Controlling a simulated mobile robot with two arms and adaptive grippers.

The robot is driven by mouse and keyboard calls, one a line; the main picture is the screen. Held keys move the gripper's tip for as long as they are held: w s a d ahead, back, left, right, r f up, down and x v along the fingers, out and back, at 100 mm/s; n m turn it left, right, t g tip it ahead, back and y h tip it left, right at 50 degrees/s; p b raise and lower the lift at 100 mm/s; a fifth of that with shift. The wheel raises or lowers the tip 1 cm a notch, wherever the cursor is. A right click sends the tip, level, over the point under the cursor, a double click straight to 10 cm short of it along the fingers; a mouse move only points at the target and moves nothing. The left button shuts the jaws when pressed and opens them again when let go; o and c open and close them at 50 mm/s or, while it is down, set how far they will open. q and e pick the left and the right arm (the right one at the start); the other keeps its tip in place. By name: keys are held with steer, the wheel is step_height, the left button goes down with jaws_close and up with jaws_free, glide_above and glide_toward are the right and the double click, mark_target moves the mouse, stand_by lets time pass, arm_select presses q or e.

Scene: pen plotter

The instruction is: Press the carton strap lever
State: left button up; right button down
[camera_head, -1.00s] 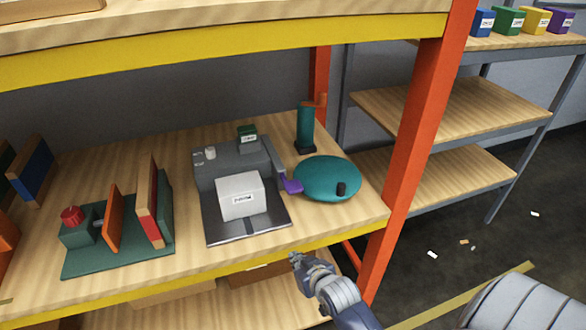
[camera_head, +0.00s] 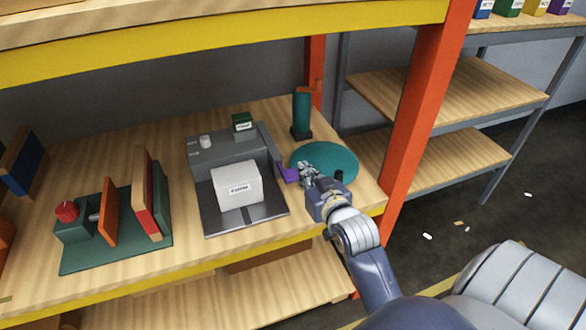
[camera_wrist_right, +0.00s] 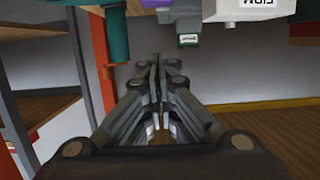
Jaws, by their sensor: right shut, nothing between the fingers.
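A grey strapping machine (camera_head: 230,150) stands on the shelf with a white labelled carton (camera_head: 237,186) on its dark plate (camera_head: 215,222). A purple lever (camera_head: 288,174) sticks out from the machine's right side. My right gripper (camera_head: 306,170) is shut and empty. In the head view it appears just right of the purple lever, in front of the teal disc; I cannot tell whether it touches the lever. In the right wrist view the closed fingers (camera_wrist_right: 157,62) point forward, with the white carton (camera_wrist_right: 245,9) at the top right. My left gripper is not in view.
A teal round disc (camera_head: 335,160) with a black knob lies right of the machine. A teal post (camera_head: 302,112) stands behind it. An orange upright (camera_head: 412,125) bounds the shelf at right. A green rack (camera_head: 80,258) with a red knob stands at left.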

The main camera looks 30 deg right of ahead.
steer(key=p, duration=0.1)
glide_above(293, 178)
step_height(293, 178, down, 2)
steer(key=shift+w, duration=0.1)
step_height(293, 178, down, 3)
steer(key=shift+r+p, duration=0.15)
steer(key=shift+p, duration=0.15)
steer(key=shift+f, duration=0.75)
steer(key=shift+f, duration=0.1)
